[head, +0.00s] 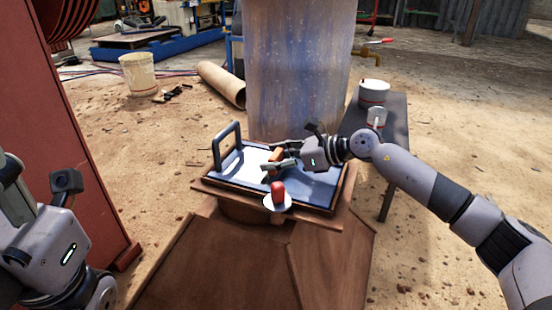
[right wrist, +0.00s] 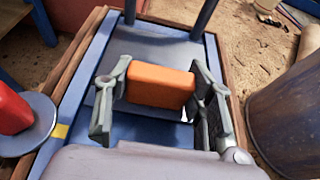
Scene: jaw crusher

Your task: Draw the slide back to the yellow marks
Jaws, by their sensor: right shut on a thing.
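The slide is a grey plate (right wrist: 165,48) in a blue frame (right wrist: 75,85) with a wooden border; in the head view the plate (head: 240,163) is bright. An orange block-shaped grip (right wrist: 160,86) stands at its near part, and it also shows in the head view (head: 275,155). My right gripper (head: 270,158) is shut on the orange grip, one finger at each end. A yellow mark (right wrist: 60,131) is on the left rail, nearer the wrist camera than the grip. Any mark on the right rail is hidden. My left gripper (head: 18,188) hangs at the left edge, away from the slide; its fingers are unclear.
A dark arch (head: 228,143) rises at the frame's left end. A red knob (head: 278,193) on a pale disc (head: 277,206) sits at the front edge. A large translucent drum (head: 297,70) stands close behind. A dark bench (head: 397,125) stands right, and a red panel (head: 75,130) left.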

